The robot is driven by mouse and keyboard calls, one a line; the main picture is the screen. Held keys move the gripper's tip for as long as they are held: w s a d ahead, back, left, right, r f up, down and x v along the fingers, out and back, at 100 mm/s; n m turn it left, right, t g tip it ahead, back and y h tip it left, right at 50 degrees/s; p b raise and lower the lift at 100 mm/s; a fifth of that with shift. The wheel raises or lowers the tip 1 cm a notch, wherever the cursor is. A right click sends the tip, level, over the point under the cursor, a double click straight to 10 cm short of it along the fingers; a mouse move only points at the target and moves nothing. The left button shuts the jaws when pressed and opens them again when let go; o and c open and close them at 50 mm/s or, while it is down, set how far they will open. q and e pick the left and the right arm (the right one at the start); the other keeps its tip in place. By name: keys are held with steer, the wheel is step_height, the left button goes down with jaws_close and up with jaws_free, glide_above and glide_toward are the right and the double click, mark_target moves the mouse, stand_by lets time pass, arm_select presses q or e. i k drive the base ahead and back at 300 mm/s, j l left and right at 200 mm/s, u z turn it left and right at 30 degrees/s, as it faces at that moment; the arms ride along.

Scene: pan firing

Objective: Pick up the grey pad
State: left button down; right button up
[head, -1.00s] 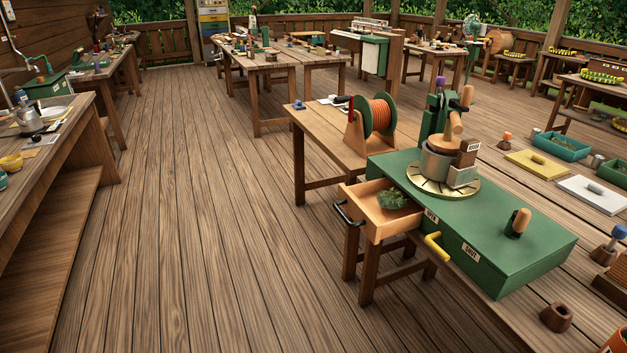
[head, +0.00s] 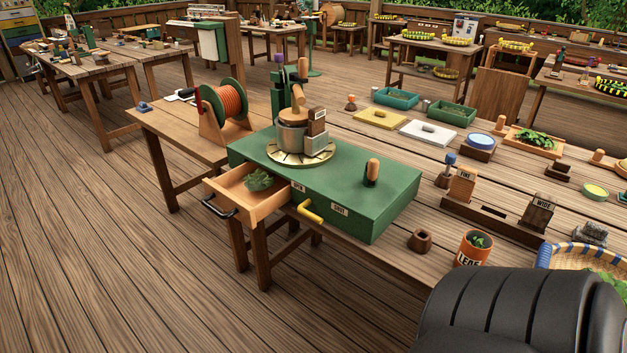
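No single thing is clearly the grey pad. A small dark grey rounded piece (head: 430,128) lies on a white board (head: 428,137) on the long table. A rough grey block (head: 589,234) sits at the right, behind a woven basket. Neither of my grippers shows. A black, ribbed rounded part, probably of my own arm, fills the lower right corner and hides the table there.
A green box (head: 390,205) with a pulled-out wooden drawer (head: 270,207) stands on the table, with a pot on top. The floor at left is clear.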

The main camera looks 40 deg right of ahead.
mark_target(593, 233)
steer(key=z, duration=3.15)
